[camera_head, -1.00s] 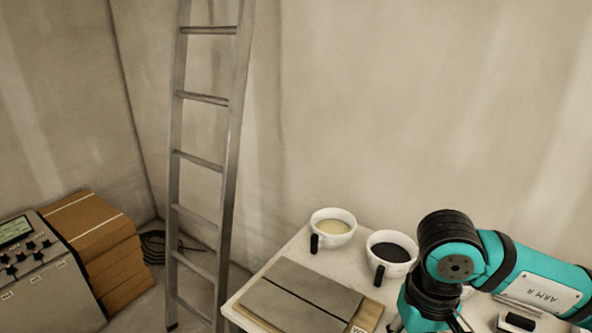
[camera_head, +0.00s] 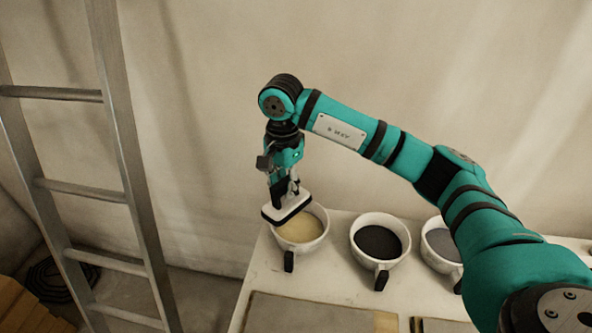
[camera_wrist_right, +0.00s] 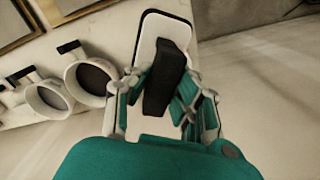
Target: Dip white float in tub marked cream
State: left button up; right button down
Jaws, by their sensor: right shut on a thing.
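The white float (camera_head: 287,205) has a dark rim along its underside and a black handle. My right gripper (camera_head: 286,184) is shut on that handle and holds the float above the left tub (camera_head: 301,238), over its back left rim. That tub is white with pale cream-coloured contents and a black handle. I cannot tell whether the float touches the tub. In the right wrist view the white float (camera_wrist_right: 151,32) and its black handle (camera_wrist_right: 166,80) sit between the fingers. My left gripper is not in view.
A white tub with black contents (camera_head: 379,243) and a white tub with grey contents (camera_head: 441,247) stand to the right on the pale table (camera_head: 335,285). A grey tile (camera_head: 310,313) lies at the front. A ladder (camera_head: 125,150) leans at the left.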

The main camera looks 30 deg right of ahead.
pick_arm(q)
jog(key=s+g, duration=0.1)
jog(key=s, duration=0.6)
pick_arm(e)
jog(key=w+d+f+m, duration=0.5)
jog(key=d+m, duration=0.2)
jog(key=m, duration=0.3)
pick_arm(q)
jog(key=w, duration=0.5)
pick_arm(e)
jog(key=shift+m, duration=0.7)
jog(key=f+b, duration=0.3)
jog(key=f, duration=0.2)
jog(key=f+b, duration=0.3)
jog(key=f, duration=0.3)
jog(key=w+f+b, duration=0.1)
jog(key=f+b, duration=0.3)
jog(key=f, duration=0.1)
jog(key=shift+d+f, duration=0.1)
jog(key=shift+f, duration=0.1)
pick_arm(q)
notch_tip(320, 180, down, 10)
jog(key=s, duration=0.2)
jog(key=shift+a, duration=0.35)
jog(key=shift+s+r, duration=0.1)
pick_arm(e)
jog(key=shift+r, duration=0.1)
